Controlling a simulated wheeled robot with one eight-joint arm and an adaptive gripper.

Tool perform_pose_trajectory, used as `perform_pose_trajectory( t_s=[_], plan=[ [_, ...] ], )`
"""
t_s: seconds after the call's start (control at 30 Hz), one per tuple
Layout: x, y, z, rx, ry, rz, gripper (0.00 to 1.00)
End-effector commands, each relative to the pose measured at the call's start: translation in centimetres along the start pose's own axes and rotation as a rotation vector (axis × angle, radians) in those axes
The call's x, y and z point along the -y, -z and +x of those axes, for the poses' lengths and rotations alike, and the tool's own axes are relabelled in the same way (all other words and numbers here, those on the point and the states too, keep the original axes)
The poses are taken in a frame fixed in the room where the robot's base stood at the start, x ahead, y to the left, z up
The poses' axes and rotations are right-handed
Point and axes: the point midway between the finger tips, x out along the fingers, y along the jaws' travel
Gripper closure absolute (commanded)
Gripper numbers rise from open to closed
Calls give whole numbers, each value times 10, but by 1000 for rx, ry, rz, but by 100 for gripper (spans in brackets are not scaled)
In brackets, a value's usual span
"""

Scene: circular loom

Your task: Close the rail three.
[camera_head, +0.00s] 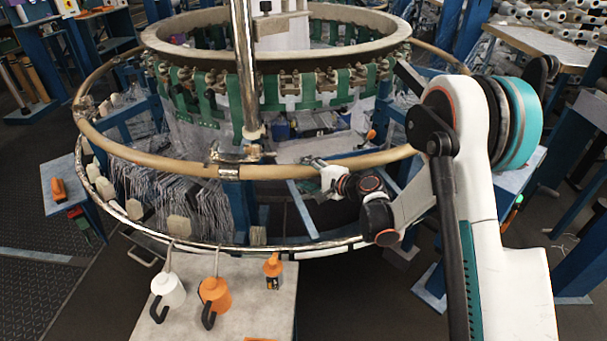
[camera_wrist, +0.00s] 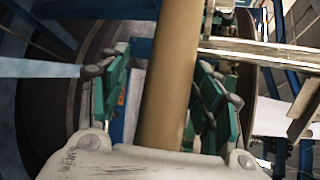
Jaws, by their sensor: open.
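A tan, tube-like ring rail (camera_head: 290,171) curves around the circular loom in the head view. No number shows on it, so I cannot tell which section is rail three. My gripper (camera_head: 319,165) is at the front right stretch of this rail. In the wrist view, the tan rail (camera_wrist: 172,70) runs lengthwise between the green-sided fingers of my gripper (camera_wrist: 164,84). The fingers are open, one on each side of the rail, with gaps visible.
A lower metal ring (camera_head: 200,248) runs below the rail. A vertical metal post (camera_head: 244,70) stands at the front. A small table (camera_head: 255,315) holds white and orange pots. Blue frame beams stand under the loom. In the wrist view, a metal bar (camera_wrist: 265,52) lies right of the rail.

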Motion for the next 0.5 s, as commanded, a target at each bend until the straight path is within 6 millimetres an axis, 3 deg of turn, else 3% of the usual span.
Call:
perform_pose_trajectory(
  t_s=[0.5],
  plan=[
    [-1,1,-95,-1,-1,1,41]
  ],
)
